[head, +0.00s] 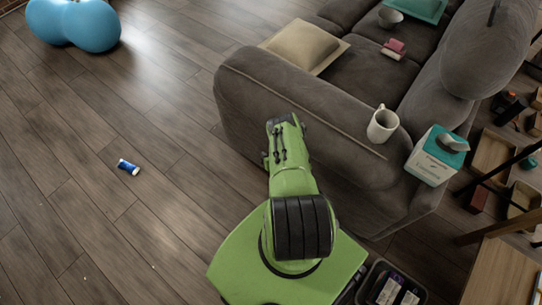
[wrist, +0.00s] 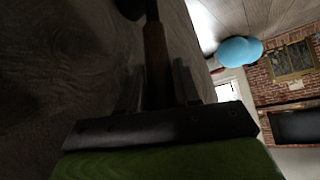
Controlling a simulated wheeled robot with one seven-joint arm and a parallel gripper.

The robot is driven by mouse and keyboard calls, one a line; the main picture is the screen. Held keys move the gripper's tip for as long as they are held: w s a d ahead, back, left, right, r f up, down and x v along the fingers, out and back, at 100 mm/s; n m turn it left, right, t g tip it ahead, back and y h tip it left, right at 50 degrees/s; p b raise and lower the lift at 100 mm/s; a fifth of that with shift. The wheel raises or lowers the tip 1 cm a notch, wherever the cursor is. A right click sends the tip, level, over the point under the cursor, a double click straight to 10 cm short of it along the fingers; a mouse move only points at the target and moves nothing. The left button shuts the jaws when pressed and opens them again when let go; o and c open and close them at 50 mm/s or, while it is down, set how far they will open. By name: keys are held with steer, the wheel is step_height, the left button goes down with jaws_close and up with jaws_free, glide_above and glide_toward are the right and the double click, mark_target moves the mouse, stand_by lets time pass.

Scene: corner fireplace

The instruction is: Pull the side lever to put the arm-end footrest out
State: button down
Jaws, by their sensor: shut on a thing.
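The grey-brown sofa (head: 245,88) stands in the upper right of the head view. My green arm reaches to the outer side of its near armrest, and its wrist hides my fingers and the lever there. In the wrist view, my gripper (wrist: 157,85) has its two fingers on either side of a brownish upright rod, the side lever (wrist: 154,50), and is shut on it. A dark rounded shape at the top of that view is too dark to identify. No extended footrest can be made out in either view.
A small blue-and-white can (head: 128,167) lies on the open wooden floor at left. A blue rounded seat (head: 75,24) is at upper left. Shelving with clutter stands at right.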

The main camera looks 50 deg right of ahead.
stand_by(0.4)
steer(key=c, duration=0.9)
jaws_free()
steer(key=shift+o, duration=0.2)
steer(key=p+v, duration=0.8)
steer(key=v, duration=0.7)
steer(key=shift+s+a, duration=0.15)
steer(key=shift+s, duration=0.15)
steer(key=shift+r, duration=0.1)
